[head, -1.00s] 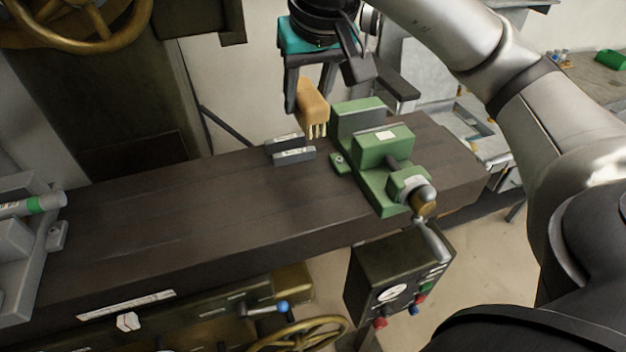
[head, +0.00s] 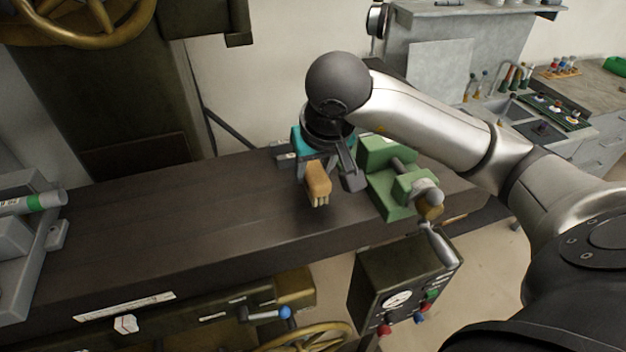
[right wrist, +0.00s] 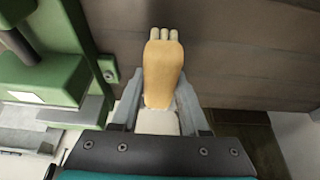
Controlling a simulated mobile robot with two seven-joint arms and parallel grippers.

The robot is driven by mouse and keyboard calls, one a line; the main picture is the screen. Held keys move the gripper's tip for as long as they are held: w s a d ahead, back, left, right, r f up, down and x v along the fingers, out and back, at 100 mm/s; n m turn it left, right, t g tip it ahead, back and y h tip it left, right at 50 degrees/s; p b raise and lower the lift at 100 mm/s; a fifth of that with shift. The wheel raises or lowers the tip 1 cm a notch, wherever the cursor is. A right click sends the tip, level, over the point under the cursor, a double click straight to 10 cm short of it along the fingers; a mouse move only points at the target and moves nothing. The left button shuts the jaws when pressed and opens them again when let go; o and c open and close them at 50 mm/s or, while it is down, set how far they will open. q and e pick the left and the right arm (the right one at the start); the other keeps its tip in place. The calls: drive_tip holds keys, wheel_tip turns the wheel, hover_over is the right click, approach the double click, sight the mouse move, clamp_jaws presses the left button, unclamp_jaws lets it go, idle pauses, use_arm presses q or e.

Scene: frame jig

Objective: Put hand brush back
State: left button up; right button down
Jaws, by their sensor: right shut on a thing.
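The hand brush (head: 318,181) has a tan wooden body with pale bristle tufts at its end. My right gripper (head: 308,172) is shut on it and holds it over the dark machine table, left of the green vise (head: 390,190). In the right wrist view the brush (right wrist: 163,72) sits between the two grey fingers of the gripper (right wrist: 160,112), its bristles pointing away from the palm. Whether the bristles touch the table cannot be told. My left gripper is not in view.
The dark table (head: 170,215) is clear to the left of the brush. Grey blocks (head: 286,158) lie partly hidden behind my gripper. A control box (head: 400,285) hangs at the front edge, and a grey fixture (head: 30,240) stands at the far left.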

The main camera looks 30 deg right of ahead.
drive_tip(key=shift+f, duration=1.4)
drive_tip(key=shift+f, duration=0.1)
drive_tip(key=shift+f, duration=0.1)
drive_tip(key=shift+c, duration=2.1)
unclamp_jaws()
drive_tip(key=shift+r, duration=0.4)
drive_tip(key=v, duration=1.1)
drive_tip(key=shift+s+r, duration=0.25)
drive_tip(key=shift+r, duration=0.05)
